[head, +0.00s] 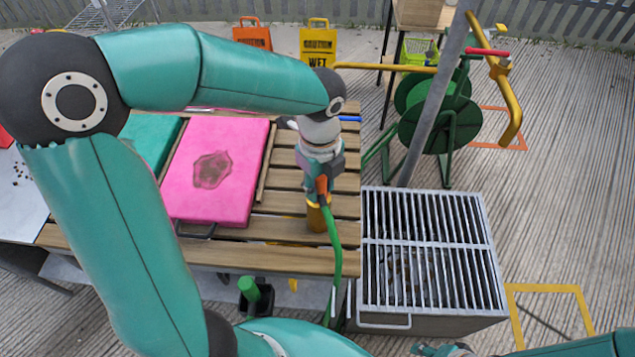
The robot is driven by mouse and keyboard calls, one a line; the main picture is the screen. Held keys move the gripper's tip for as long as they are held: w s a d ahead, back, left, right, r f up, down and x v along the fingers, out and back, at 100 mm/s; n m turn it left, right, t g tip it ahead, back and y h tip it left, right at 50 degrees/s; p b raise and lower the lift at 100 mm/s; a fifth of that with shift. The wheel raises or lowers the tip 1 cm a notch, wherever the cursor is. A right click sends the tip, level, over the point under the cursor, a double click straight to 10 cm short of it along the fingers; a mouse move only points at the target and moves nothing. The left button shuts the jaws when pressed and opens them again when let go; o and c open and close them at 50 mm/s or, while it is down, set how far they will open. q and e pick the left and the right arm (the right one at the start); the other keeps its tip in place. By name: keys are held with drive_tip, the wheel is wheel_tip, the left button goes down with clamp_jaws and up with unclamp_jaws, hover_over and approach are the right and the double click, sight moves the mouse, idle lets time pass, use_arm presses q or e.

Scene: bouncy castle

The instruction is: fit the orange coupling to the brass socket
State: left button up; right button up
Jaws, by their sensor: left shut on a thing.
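My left gripper (321,178) points down over the slatted wooden table and is shut on the orange coupling (321,188). A green hose (335,245) hangs from the coupling over the table's front edge. The brass socket (317,216) stands on the slats directly below the coupling. The two look touching or very close; I cannot tell whether the coupling is seated. The gripper hides part of the coupling. My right gripper (443,349) shows only partly at the bottom edge, below the grill, and its jaws are unclear.
A pink pad (216,170) with a dark stain lies on the slatted table (215,255), left of the socket. A metal grill (428,250) stands close on the right. Behind it are a green hose reel (437,110) and a yellow pipe (507,95). Paved ground at right is mostly open.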

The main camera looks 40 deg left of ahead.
use_arm(q)
drive_tip(key=shift+f, duration=0.2)
drive_tip(key=o, duration=1.1)
drive_tip(key=shift+o, duration=0.2)
